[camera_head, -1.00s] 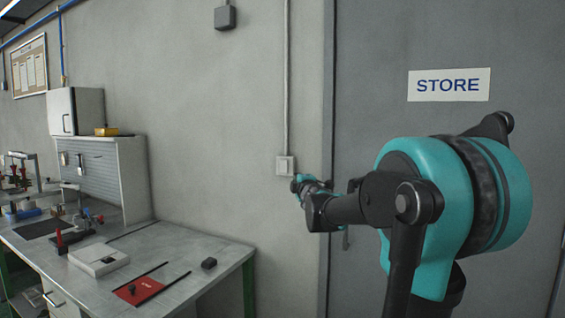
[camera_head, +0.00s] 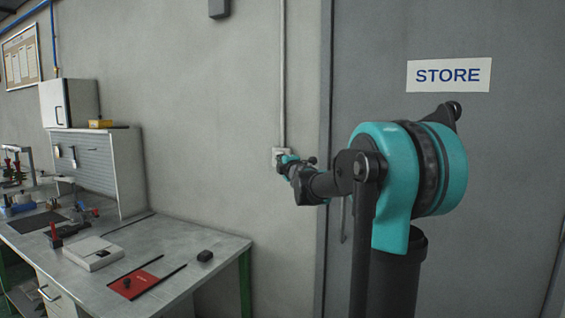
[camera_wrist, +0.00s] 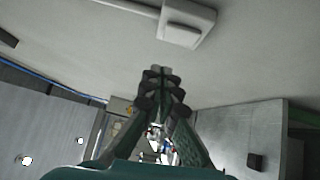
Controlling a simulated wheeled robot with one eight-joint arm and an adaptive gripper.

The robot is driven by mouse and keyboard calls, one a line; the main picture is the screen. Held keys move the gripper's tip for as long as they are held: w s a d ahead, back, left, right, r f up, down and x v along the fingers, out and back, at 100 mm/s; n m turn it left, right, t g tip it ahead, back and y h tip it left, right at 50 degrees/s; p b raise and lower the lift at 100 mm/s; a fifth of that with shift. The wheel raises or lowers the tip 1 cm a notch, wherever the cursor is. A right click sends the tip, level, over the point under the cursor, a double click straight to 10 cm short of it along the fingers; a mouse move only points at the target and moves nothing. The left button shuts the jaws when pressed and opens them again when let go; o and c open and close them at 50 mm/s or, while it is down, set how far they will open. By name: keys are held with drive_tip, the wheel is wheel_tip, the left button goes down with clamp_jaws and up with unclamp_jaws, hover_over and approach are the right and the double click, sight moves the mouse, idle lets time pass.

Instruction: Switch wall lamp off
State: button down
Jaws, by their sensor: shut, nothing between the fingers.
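A white wall switch (camera_head: 276,152) is fixed to the grey wall beside the door, at the lower end of a vertical conduit. In the wrist view the switch (camera_wrist: 188,22) sits at the top, with its raised rocker facing out. My gripper (camera_wrist: 160,72) is shut and empty, its fingertips just below the switch in that view. In the head view my gripper (camera_head: 281,159) overlaps the switch's lower right part and partly hides it. I cannot tell whether the fingertips touch it. No lamp is clearly visible.
A grey door (camera_head: 400,150) with a STORE sign (camera_head: 448,75) stands right of the switch. A workbench (camera_head: 215,275) with tools, a red mat (camera_head: 136,284) and a small black block (camera_head: 205,256) is at the left. The wall between bench and switch is clear.

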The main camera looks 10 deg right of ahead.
sight(278, 152)
drive_tip(key=shift+w+d+r, duration=0.1)
drive_tip(key=shift+w+d, duration=0.15)
drive_tip(key=shift+w, duration=1.2)
drive_tip(key=shift+w+d+r, duration=0.1)
drive_tip(key=shift+w+d, duration=0.15)
drive_tip(key=shift+w, duration=1.15)
drive_tip(key=shift+w+d+r, duration=0.1)
drive_tip(key=shift+w+d, duration=0.15)
drive_tip(key=shift+w, duration=1.2)
